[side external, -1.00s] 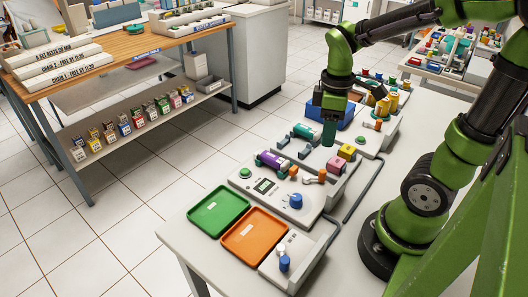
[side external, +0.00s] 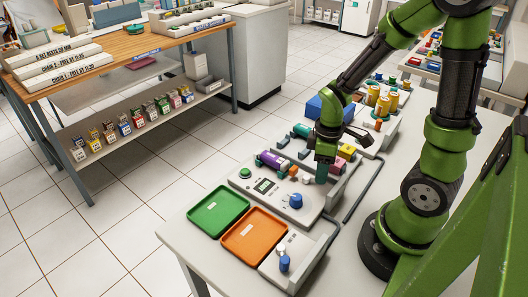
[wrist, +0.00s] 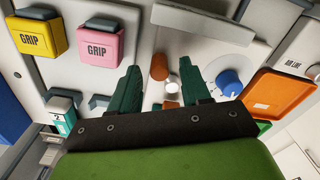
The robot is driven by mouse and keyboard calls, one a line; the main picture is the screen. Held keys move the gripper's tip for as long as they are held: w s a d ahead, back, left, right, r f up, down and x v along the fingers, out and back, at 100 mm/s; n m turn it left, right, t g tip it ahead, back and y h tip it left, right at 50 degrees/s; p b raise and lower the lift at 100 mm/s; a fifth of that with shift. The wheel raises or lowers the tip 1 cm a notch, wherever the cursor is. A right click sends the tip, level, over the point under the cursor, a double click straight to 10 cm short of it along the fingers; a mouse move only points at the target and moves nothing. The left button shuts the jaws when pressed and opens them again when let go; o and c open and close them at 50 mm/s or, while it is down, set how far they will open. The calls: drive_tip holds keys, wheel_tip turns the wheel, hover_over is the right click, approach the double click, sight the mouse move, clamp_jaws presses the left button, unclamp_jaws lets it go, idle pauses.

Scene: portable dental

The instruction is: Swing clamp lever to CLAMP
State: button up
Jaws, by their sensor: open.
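My gripper (side external: 321,176) is low over the grey device panel (side external: 272,196), pointing down, with its dark green fingers apart. In the wrist view, the open fingers (wrist: 160,82) straddle an orange post (wrist: 159,67), a white round cap (wrist: 172,89) and a second orange piece (wrist: 170,104). These appear to belong to the clamp lever, but I cannot tell which part is its handle. No contact with either finger is evident. In the side view my gripper hides part of this area. CLAMP lettering is not readable.
A blue knob (wrist: 229,82) is just right of the fingers in the wrist view. Pink (wrist: 87,45) and yellow (wrist: 37,37) GRIP blocks lie left. A purple cylinder (side external: 271,160), green tray (side external: 218,211) and orange tray (side external: 255,236) are nearby.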

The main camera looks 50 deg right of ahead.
sight(312, 192)
clamp_jaws()
drive_tip(key=m, duration=0.2)
drive_tip(key=a+m, duration=0.1)
drive_tip(key=shift+s+a+m, duration=0.1)
drive_tip(key=shift+s+m, duration=0.2)
drive_tip(key=shift+m, duration=0.1)
drive_tip(key=m, duration=0.1)
drive_tip(key=a+m, duration=0.1)
drive_tip(key=m, duration=0.1)
drive_tip(key=shift+s+m, duration=0.15)
drive_tip(key=shift+m, duration=0.15)
drive_tip(key=m, duration=0.1)
drive_tip(key=a+m, duration=0.1)
drive_tip(key=m, duration=0.1)
drive_tip(key=shift+a, duration=0.1)
drive_tip(key=shift+w+a+m, duration=0.15)
drive_tip(key=shift+a+m, duration=0.1)
drive_tip(key=shift+m, duration=0.6)
drive_tip(key=shift+w+a+m, duration=0.15)
drive_tip(key=shift+a+m, duration=0.05)
drive_tip(key=shift+m, duration=0.65)
